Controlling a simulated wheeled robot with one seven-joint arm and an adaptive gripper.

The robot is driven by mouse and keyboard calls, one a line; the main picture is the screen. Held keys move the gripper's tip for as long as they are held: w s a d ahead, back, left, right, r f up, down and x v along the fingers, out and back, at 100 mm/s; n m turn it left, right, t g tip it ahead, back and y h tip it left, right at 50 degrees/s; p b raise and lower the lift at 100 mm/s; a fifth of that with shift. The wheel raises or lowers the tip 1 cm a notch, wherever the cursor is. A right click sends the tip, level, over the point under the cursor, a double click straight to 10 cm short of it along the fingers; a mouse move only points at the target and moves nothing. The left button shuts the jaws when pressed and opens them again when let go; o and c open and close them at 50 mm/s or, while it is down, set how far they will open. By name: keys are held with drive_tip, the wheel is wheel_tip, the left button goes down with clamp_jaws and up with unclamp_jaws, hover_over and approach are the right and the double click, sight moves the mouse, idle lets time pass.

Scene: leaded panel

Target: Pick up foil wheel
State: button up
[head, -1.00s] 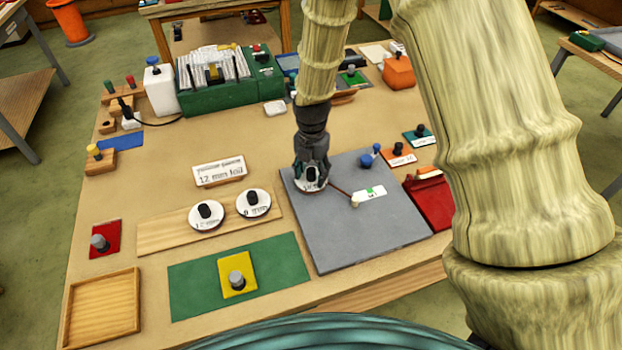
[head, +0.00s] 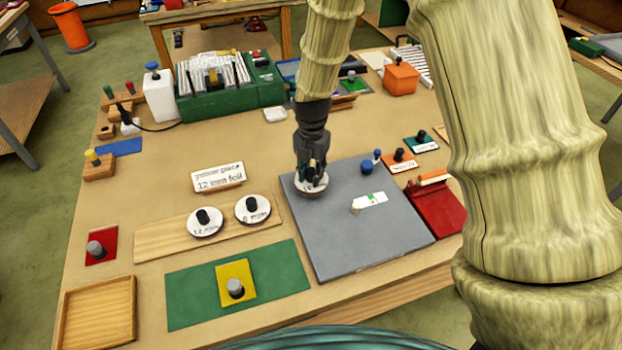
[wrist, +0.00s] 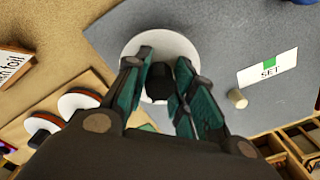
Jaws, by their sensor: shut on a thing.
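The foil wheel is a white disc with a black knob, and it shows at the far left part of the grey board (head: 365,235) in the head view (head: 312,190). My gripper (head: 311,172) comes down on it from above. In the wrist view the white disc (wrist: 176,45) lies beyond my gripper (wrist: 160,90), whose green-padded fingers are closed around the black knob. The disc's label is hidden by the fingers. I cannot tell whether the disc touches the board.
Two similar wheels (head: 205,222) (head: 253,209) sit on a wooden strip (head: 160,243) to the left. A "12 mm foil" sign (head: 218,178) stands behind them. A small cream peg (head: 355,209) and a "SET" label (head: 371,199) lie right of the wheel. A red tray (head: 440,212) borders the grey board.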

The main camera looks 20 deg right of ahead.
drive_tip(key=s+a+r+b, duration=0.1)
drive_tip(key=s, duration=0.4)
drive_tip(key=s+a+r+b, duration=0.1)
drive_tip(key=s+a+b, duration=0.1)
drive_tip(key=s, duration=0.3)
drive_tip(key=s+a+b, duration=0.2)
drive_tip(key=s, duration=0.3)
drive_tip(key=shift+a+r, duration=0.2)
drive_tip(key=shift+r, duration=0.2)
drive_tip(key=o, duration=0.5)
drive_tip(key=shift+c, duration=0.2)
drive_tip(key=c, duration=0.5)
